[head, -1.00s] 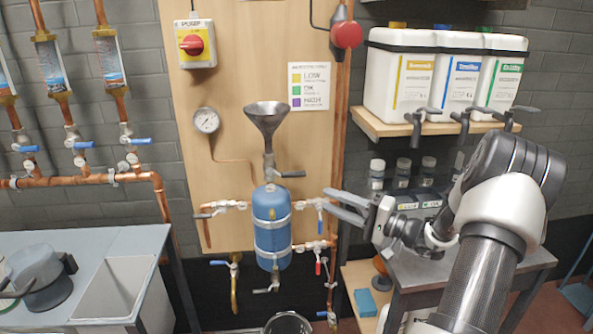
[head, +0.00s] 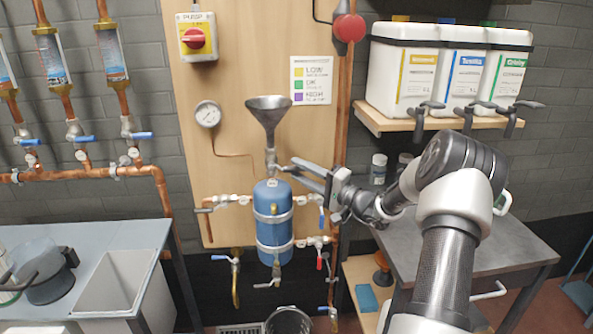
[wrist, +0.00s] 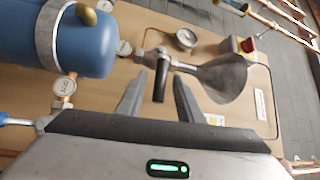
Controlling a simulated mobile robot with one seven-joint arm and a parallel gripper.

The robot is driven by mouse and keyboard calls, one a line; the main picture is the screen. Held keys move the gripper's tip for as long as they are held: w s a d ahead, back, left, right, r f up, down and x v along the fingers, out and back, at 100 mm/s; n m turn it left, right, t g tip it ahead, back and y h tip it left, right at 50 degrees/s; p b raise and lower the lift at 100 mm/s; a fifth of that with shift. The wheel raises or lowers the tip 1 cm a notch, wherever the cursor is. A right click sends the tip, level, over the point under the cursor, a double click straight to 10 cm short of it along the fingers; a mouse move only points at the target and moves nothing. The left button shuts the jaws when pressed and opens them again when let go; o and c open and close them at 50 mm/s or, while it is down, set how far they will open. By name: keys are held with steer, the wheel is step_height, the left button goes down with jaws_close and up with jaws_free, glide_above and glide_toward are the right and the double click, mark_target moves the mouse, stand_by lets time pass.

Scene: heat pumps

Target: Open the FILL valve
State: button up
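The valve (head: 271,165) sits on the short pipe between the steel funnel (head: 268,122) and the blue tank (head: 273,215). No FILL label is readable, so I take it by its place below the funnel. Its dark lever handle (wrist: 160,80) points crosswise to the pipe, out to the right in the head view. My gripper (head: 292,171) is open at the handle. In the wrist view, one finger (wrist: 130,97) is on the tank side and the other finger (wrist: 187,99) on the funnel side. The handle shows between them; contact is not visible. My fingers partly hide the handle in the head view.
Side valves with blue handles (head: 321,215) and a red handle (head: 319,262) flank the tank. A pressure gauge (head: 208,115) and a red switch (head: 195,38) are on the wooden board. A shelf (head: 375,118) with white canisters and a metal table (head: 500,255) stand right.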

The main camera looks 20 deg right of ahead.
steer(key=shift+x, duration=0.9)
steer(key=shift+c, duration=0.4)
jaws_close()
